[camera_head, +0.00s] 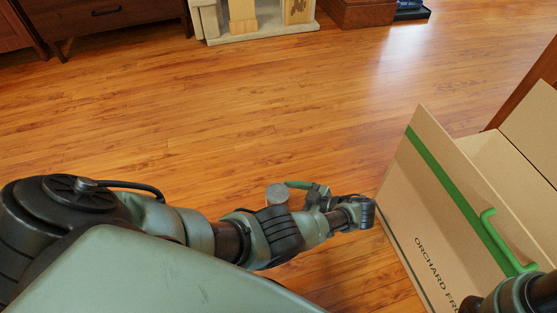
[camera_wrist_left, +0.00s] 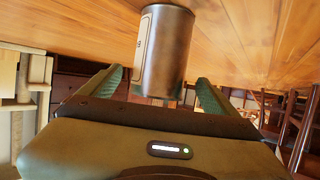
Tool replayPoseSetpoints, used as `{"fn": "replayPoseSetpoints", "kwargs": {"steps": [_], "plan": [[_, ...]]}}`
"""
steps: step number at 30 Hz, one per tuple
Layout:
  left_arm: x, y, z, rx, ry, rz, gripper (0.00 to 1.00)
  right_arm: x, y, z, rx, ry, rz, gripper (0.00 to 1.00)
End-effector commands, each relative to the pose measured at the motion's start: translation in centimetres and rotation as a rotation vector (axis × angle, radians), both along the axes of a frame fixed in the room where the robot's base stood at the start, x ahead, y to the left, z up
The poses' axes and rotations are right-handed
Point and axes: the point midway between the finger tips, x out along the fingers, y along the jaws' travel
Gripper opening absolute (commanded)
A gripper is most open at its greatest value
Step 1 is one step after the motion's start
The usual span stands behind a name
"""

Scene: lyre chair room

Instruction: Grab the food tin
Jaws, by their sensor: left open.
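The food tin (camera_wrist_left: 165,52) is a brown metallic cylinder with a cream label, shown against the wooden floor in the left wrist view. In the head view its grey round top (camera_head: 277,191) shows beside my left forearm, which hides part of it. My left gripper (camera_head: 290,194) is open, with one green finger visible there and the other hidden by the arm. In the wrist view the green fingers of my left gripper (camera_wrist_left: 160,82) lie on either side of the tin, with gaps showing. My right gripper is out of view.
A large open cardboard box (camera_head: 405,194) with a green stripe stands at the right, close to my left arm. Part of my right arm shows at the bottom right. A dark wooden cabinet (camera_head: 120,20) and a pale stand (camera_head: 262,28) are at the back. The middle floor (camera_head: 230,105) is clear.

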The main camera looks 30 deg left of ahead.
Motion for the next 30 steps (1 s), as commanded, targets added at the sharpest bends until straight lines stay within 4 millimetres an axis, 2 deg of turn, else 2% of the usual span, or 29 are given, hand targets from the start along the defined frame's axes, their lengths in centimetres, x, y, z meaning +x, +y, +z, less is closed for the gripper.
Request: {"fn": "replayPoseSetpoints", "kwargs": {"steps": [12, 21, 23, 28, 29, 30], "plan": [[-0.6, 5.1, -2.3, -0.002, 0.002, -0.001, 0.91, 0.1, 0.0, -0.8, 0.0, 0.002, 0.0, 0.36], [-0.6, 5.6, -2.4, -0.004, 0.002, -0.002, 0.91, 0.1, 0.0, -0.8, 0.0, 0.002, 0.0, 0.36], [-0.6, 5.6, -2.4, -0.004, 0.002, -0.002, 0.77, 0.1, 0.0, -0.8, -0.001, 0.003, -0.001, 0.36], [-0.6, 5.5, -2.4, -0.004, 0.002, -0.002, 0.3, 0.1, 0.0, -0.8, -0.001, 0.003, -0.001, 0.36], [-0.6, 5.5, -2.4, -0.004, 0.002, -0.002, 0.24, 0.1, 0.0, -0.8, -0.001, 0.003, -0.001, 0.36], [-0.6, 5.5, -2.4, -0.004, 0.002, -0.002, 0.24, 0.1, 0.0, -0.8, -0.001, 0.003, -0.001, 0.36]]}}
